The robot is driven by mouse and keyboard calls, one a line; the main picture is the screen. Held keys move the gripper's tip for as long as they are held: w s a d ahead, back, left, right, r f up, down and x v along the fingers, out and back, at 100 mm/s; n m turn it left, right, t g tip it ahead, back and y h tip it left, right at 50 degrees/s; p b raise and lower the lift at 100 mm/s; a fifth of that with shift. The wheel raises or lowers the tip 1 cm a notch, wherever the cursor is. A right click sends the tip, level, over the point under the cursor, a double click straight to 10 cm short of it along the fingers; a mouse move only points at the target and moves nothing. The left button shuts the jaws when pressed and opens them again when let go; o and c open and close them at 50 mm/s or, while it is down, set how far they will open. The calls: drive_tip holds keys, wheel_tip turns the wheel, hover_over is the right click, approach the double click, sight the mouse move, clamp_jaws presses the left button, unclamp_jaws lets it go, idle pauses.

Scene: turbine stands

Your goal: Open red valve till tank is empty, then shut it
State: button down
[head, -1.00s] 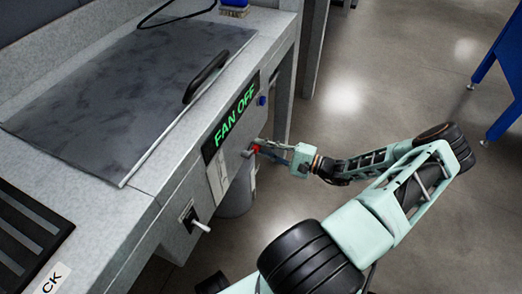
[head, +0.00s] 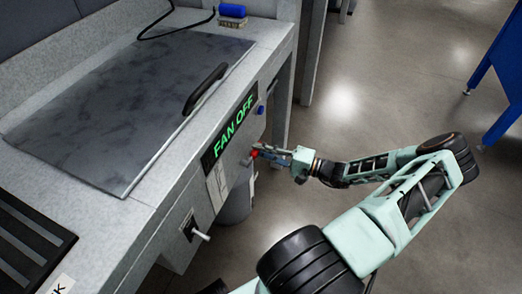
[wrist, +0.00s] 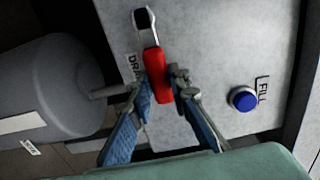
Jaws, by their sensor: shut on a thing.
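The red valve handle (wrist: 155,75) sticks out from the grey panel, on a metal lever, beside a partly hidden label that begins "DRA". In the head view a bit of its red (head: 254,153) shows below the "FAN OFF" display. My gripper (wrist: 161,92) is shut on the red handle, with one blue-padded finger on each side of its near end. In the head view my gripper (head: 264,153) reaches the bench front from the right. A grey rounded tank (wrist: 45,90) lies left of the valve in the wrist view. Its level is not visible.
A blue button (wrist: 243,99) labelled "FILL" sits right of the valve. The "FAN OFF" display (head: 229,131) and a white-tipped toggle switch (head: 200,235) are on the bench front. A dark lid with a black handle (head: 204,88) covers the bench top. Open floor lies right.

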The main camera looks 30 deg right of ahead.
drive_tip(key=c, duration=1.8)
unclamp_jaws()
drive_tip(key=v, duration=1.2)
drive_tip(key=shift+d, duration=0.1)
